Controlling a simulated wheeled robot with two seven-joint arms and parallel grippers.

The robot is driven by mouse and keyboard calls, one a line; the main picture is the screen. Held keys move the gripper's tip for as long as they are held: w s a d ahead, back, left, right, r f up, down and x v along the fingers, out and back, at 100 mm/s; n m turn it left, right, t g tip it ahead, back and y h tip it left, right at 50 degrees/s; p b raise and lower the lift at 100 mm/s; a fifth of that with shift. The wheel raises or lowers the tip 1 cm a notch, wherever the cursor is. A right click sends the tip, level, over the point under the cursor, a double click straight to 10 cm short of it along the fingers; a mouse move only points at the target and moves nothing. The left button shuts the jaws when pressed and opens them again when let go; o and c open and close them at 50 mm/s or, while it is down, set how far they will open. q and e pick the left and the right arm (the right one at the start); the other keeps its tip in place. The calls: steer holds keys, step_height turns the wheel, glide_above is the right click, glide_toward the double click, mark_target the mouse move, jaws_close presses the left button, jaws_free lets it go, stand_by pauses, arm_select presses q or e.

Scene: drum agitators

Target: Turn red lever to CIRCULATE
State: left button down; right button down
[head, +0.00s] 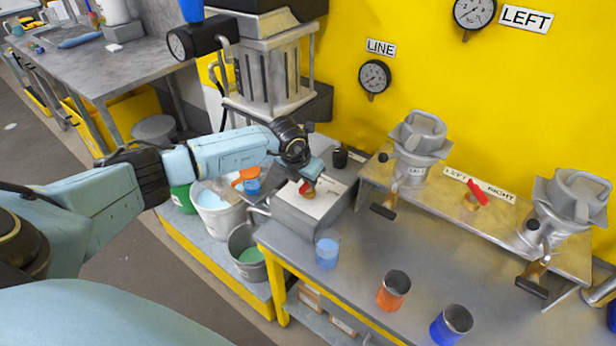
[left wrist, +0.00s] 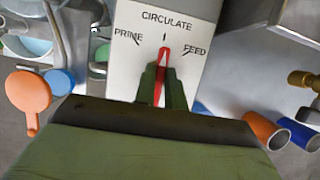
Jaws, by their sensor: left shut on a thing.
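The red lever (left wrist: 163,60) stands on a white dial plate (left wrist: 207,22) marked PRIME, CIRCULATE and FEED. In the left wrist view its tip points up at the tick under CIRCULATE, between the PRIME and FEED ticks. My left gripper (left wrist: 163,78) has its two dark green fingers on either side of the lever, shut on it. In the head view the left gripper (head: 309,179) reaches down to the lever on top of a grey box (head: 292,216), and hides part of the lever. My right gripper is in neither view.
A second red lever (head: 477,191) sits between the LEFT and RIGHT labels on a raised shelf with two metal vessels. Blue, orange and dark blue cups stand on the bench in front. Buckets (head: 218,212) stand left of the box. A yellow wall rises behind.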

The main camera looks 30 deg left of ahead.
arm_select(q)
steer(key=c, duration=1.5)
jaws_free()
steer(key=shift+o, duration=0.2)
steer(key=v, duration=1.3)
steer(key=shift+r, duration=0.2)
steer(key=shift+d, duration=0.1)
